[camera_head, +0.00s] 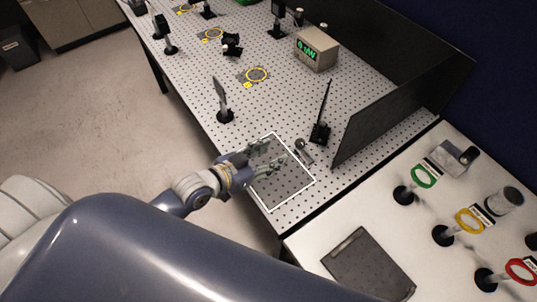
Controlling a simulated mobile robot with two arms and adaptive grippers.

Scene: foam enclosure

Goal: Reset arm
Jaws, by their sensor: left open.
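My left arm comes in from the left and reaches over the near part of the perforated optical table (250,110). My left gripper (277,163) is open, above or beside a dark mat with a white outline (290,193). I see nothing between its fingers. A small metal piece (304,152) lies just past the fingertips, and I cannot tell whether they touch. My right gripper is not in view.
A black upright post (322,115) and a dark panel (395,112) stand to the right. A post-mounted plate (222,100) stands behind my gripper. A meter box (316,48) is farther back. The right-hand bench holds green (424,175), yellow and red rings and a dark pad (368,267).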

